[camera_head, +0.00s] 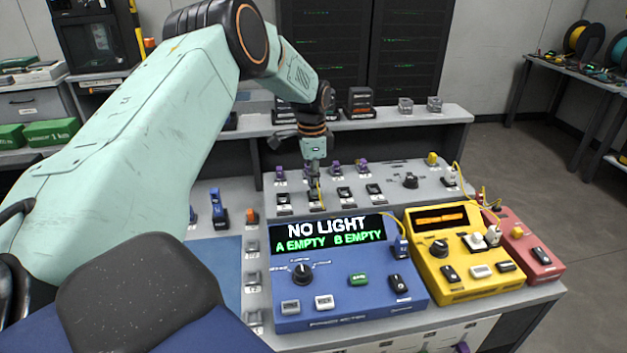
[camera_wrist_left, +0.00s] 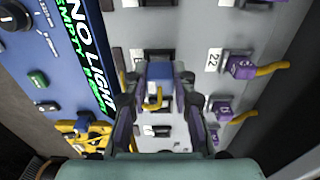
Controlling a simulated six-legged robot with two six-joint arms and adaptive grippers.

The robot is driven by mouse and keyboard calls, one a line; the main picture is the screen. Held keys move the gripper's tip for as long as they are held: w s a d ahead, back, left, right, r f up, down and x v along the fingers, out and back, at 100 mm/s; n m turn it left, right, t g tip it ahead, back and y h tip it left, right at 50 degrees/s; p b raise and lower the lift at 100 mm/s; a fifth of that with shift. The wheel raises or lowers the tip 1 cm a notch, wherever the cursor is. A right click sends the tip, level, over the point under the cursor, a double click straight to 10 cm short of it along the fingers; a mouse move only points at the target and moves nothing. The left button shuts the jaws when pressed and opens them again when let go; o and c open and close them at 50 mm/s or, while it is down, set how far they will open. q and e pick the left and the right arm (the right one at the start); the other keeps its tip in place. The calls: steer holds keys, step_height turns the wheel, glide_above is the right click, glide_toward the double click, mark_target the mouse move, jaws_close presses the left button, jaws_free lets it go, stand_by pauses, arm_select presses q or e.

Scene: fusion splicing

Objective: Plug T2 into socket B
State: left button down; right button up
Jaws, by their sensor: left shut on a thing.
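My left gripper (camera_head: 315,183) is over the upper grey panel, behind the blue tester. In the left wrist view, its two fingers (camera_wrist_left: 158,82) are shut on a blue plug (camera_wrist_left: 159,70) with a short yellow cable. I cannot read a label on this plug, so I cannot confirm it is T2. Dark sockets (camera_head: 344,193) sit in a row on the panel; I cannot tell which one is B. The blue tester (camera_head: 330,285) shows "NO LIGHT, A EMPTY, B EMPTY" on its screen (camera_head: 328,233). My right gripper is not in view.
Several purple plugs (camera_head: 336,167) with yellow cables stand behind the sockets; they show on the right in the left wrist view (camera_wrist_left: 242,67). A blue plug (camera_head: 401,247) sits at the tester's right edge. Yellow (camera_head: 462,268) and red (camera_head: 528,258) boxes stand to the right.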

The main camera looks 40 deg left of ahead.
arm_select(q)
steer(key=shift+f, duration=0.45)
steer(key=c, duration=1)
jaws_free()
steer(key=shift+r, duration=0.15)
step_height(320, 180, up, 12)
steer(key=shift+s+a+f, duration=0.1)
